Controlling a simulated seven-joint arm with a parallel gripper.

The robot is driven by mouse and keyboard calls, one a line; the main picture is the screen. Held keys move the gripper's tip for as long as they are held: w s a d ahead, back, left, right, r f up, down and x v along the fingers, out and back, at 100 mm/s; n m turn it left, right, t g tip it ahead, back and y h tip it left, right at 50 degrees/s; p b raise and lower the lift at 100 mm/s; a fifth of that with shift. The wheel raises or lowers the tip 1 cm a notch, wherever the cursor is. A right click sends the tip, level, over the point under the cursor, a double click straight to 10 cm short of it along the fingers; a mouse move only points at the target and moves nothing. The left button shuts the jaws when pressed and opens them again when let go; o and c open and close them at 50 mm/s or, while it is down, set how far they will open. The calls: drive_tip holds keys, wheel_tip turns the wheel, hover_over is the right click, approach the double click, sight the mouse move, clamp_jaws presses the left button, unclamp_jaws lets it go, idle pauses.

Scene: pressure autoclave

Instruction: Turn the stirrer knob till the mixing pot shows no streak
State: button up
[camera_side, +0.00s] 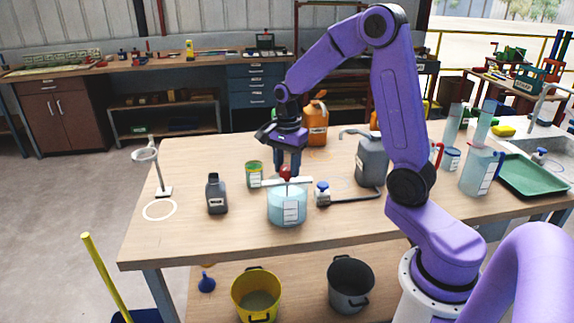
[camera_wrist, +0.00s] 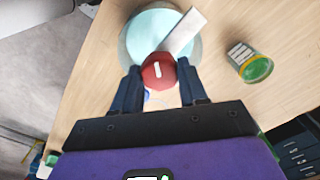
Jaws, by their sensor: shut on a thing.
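The mixing pot (camera_side: 288,210) is a clear round vessel with pale blue contents and a white label, upright near the table's front edge. It also shows at the top of the wrist view (camera_wrist: 146,25). The red stirrer knob (camera_wrist: 158,72) has a white mark on top and sits over the pot, by a pale flat bar (camera_wrist: 187,32). My gripper (camera_wrist: 160,69) points down and is shut on the knob, with one finger at each side. In the side view the knob (camera_side: 285,172) shows below the fingers. I cannot make out a streak in the pot.
A green-and-yellow labelled jar (camera_side: 254,174) and a dark bottle (camera_side: 216,195) stand left of the pot. A blue-capped valve or bottle (camera_side: 322,193) is close on its right, with a grey jug (camera_side: 371,160) behind. The table's front left is mostly clear.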

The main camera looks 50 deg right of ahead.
drive_tip(key=n, duration=0.5)
drive_tip(key=shift+n, duration=0.3)
drive_tip(key=n, duration=0.5)
drive_tip(key=shift+n, duration=0.3)
drive_tip(key=n, duration=0.9)
drive_tip(key=shift+n, duration=0.4)
drive_tip(key=n, duration=0.4)
drive_tip(key=shift+n, duration=0.3)
drive_tip(key=n, duration=0.5)
drive_tip(key=shift+w, duration=0.1)
drive_tip(key=n, duration=0.5)
drive_tip(key=shift+n, duration=0.4)
drive_tip(key=n, duration=0.4)
drive_tip(key=shift+n, duration=0.4)
drive_tip(key=shift+r, duration=0.1)
